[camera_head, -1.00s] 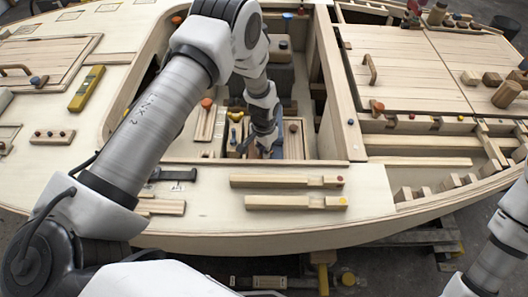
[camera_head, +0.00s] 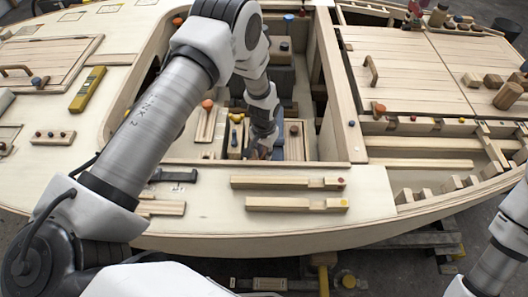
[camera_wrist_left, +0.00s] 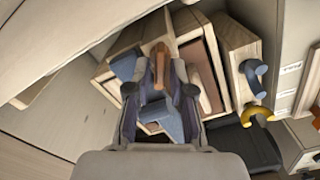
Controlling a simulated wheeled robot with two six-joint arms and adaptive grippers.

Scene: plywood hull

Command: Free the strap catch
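My left gripper (camera_head: 262,150) reaches down into the open well of the plywood hull, its tips mostly hidden by my arm in the head view. In the left wrist view my left gripper (camera_wrist_left: 160,75) has a finger on each side of a narrow brown wooden piece (camera_wrist_left: 160,64), with blue parts (camera_wrist_left: 161,118) close by. These may belong to the strap catch, but I cannot tell for sure. Whether the fingers touch the brown piece is unclear. My right gripper is out of view; only part of the right arm shows at the lower right.
Wooden-walled compartments surround my left gripper. A yellow hook-like part (camera_wrist_left: 257,114) and a blue one (camera_wrist_left: 254,68) stand beside it. Two notched wooden bars (camera_head: 287,182) lie on the front deck. A dark bracket (camera_head: 174,175) lies left of them.

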